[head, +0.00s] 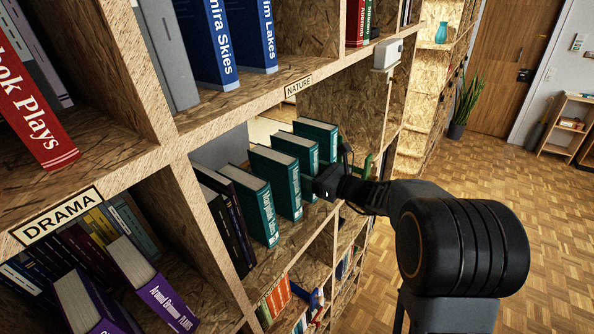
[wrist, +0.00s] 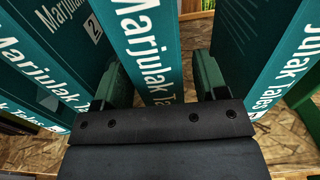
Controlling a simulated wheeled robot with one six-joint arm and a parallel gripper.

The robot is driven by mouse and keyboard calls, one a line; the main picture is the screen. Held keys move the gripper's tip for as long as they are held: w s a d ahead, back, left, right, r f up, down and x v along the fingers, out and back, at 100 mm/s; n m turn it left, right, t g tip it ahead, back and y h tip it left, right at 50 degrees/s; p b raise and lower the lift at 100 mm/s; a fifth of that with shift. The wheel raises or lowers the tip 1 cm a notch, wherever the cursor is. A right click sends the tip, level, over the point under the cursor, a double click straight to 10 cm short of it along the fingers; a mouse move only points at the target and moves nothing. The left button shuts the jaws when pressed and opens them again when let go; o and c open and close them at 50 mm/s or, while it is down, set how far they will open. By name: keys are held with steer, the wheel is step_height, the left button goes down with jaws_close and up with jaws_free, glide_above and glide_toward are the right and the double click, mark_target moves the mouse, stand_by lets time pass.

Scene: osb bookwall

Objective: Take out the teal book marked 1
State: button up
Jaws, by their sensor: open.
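Several teal books stand upright in the shelf compartment under the NATURE label (head: 299,87). In the wrist view one teal book (wrist: 146,45) has its spine between the two fingers of my open gripper (wrist: 160,82). I cannot tell whether the fingers touch it. The gripper body hides the lower spine, so I cannot read its number. The teal book to the left (wrist: 75,45) carries a 2. Another teal book (wrist: 270,45) stands to the right, with no number readable. In the head view my gripper (head: 322,185) is at the right-hand teal books; their marks are too small to read.
Dark books (head: 228,215) stand left of the teal ones. A wooden divider (head: 340,100) rises behind the row. A white box (head: 388,54) sits on the shelf edge above my arm. Books fill neighbouring compartments. The parquet floor (head: 545,215) is open to the right.

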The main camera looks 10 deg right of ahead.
steer(key=shift+w+a, duration=0.2)
stand_by(0.3)
steer(key=c, duration=1)
steer(key=shift+r, duration=0.1)
steer(key=shift+s+d, duration=0.15)
steer(key=shift+v, duration=1.4)
steer(key=o, duration=1.1)
